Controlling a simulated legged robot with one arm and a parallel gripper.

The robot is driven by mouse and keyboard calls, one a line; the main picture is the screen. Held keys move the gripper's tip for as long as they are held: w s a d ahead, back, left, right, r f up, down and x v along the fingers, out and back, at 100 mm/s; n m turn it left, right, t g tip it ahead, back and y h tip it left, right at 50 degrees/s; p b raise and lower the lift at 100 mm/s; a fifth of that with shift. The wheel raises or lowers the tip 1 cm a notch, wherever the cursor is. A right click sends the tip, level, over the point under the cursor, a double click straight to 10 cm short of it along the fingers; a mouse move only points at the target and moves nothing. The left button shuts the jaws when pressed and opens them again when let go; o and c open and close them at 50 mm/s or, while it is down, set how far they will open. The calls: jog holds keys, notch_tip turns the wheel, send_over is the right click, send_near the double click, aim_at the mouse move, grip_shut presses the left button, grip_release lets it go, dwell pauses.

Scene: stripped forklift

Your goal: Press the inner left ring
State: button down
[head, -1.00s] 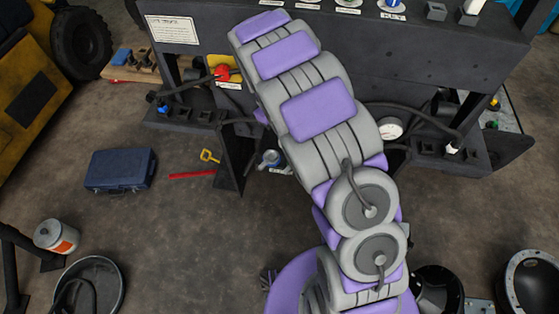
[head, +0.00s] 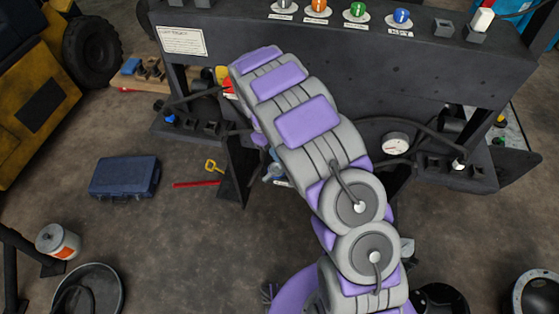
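A dark panel carries a row of coloured knobs on white rings along the top edge of the head view. From left to right they are a grey one (head: 282,6), an orange one (head: 317,8), a green one (head: 357,12) and a blue one (head: 401,18). The orange one is the inner left of the row. My grey and purple arm reaches up from the bottom, its upper bend just below and left of the row. My gripper is not visible; the arm hides its far end.
A gauge (head: 396,144) and hoses sit under the panel (head: 430,75). A white switch (head: 482,20) stands at its right. A blue case (head: 124,176), a red bar (head: 196,184) and a canister (head: 57,241) are on the floor at left.

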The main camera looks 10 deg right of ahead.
aim_at(289, 184)
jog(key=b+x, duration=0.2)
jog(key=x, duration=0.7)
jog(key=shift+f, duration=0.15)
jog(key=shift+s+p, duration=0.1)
jog(key=shift+p, duration=0.2)
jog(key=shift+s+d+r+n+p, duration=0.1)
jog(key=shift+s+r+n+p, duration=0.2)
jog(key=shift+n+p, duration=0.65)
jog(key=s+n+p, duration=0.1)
jog(key=p, duration=0.1)
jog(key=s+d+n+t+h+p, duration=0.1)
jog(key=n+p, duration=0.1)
jog(key=p, duration=0.1)
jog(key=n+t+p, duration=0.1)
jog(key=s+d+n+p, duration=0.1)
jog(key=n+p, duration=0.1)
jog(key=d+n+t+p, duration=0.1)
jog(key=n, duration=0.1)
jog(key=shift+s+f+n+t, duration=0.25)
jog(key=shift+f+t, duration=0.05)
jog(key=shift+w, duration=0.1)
